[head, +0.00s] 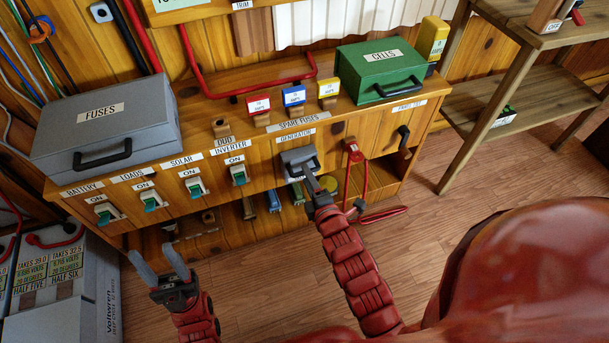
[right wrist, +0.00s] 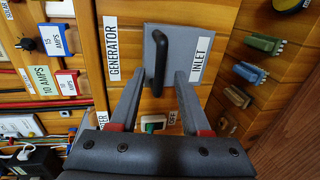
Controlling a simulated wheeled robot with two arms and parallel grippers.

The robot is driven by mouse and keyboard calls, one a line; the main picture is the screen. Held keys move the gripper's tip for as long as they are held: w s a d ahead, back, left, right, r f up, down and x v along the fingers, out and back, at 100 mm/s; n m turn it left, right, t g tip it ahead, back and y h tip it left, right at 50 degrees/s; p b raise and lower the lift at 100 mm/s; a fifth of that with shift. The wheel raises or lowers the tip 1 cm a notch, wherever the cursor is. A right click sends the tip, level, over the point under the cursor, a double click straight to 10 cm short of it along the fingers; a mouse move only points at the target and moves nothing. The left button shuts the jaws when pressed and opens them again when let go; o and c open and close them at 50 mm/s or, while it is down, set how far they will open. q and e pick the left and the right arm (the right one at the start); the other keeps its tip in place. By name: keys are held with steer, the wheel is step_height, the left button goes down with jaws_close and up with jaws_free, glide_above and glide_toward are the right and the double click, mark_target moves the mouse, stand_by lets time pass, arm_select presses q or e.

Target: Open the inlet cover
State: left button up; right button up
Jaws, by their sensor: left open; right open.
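The inlet cover is a grey square plate on the wooden cabinet front, below the GENERATOR label; it shows in the head view (head: 290,156) and in the right wrist view (right wrist: 190,42), where it carries an INLET label. It appears to lie flat over its place. A black bar handle (right wrist: 159,58) stands out from it. My right gripper (right wrist: 160,88) is open, its fingers on either side of the handle's lower end in the right wrist view; contact cannot be told. In the head view the right gripper hides part of the cover. My left gripper (head: 159,264) is open and empty, away from the cabinet.
Green-and-white switches (head: 239,174) line the cabinet front left of the cover. A grey FUSES box (head: 110,125) and a green CELLS box (head: 380,70) stand on top.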

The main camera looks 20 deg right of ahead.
steer(key=shift+b+x, duration=0.3)
steer(key=shift+x, duration=1.25)
jaws_close()
